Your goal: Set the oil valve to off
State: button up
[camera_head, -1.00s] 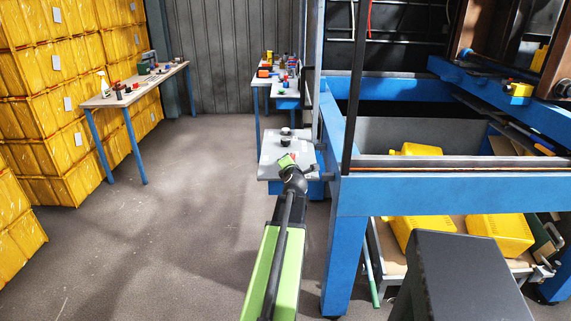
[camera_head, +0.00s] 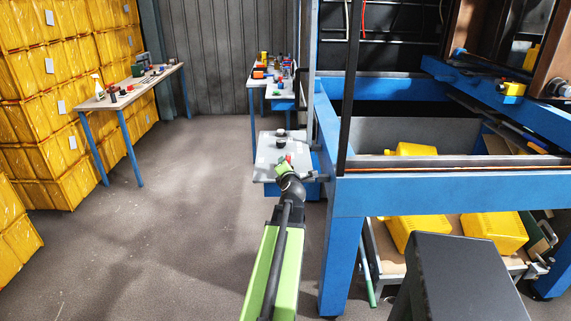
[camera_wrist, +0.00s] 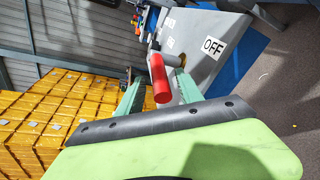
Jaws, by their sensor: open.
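The oil valve's red handle (camera_wrist: 160,80) shows in the wrist view, its rounded end towards the camera. It joins a brass-coloured fitting (camera_wrist: 180,61) on a grey panel (camera_wrist: 212,72). A white label reading OFF (camera_wrist: 213,46) is on the panel to the right of the handle. My gripper (camera_wrist: 159,82) is open, with one pale green finger on each side of the handle. I cannot tell whether either finger touches it. In the head view my gripper (camera_head: 284,168) is over the near part of the small grey panel (camera_head: 268,150).
A blue frame (camera_head: 430,200) stands close on the right of my arm. Yellow crates (camera_head: 60,100) are stacked on the left beside a workbench (camera_head: 135,85). Another table (camera_head: 262,78) with small items is at the back. The floor (camera_head: 190,190) on the left is clear.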

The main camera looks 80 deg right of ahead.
jog(key=v, duration=0.3)
jog(key=shift+s+a+r, duration=0.1)
jog(key=shift+s+a, duration=0.05)
jog(key=shift+a, duration=0.05)
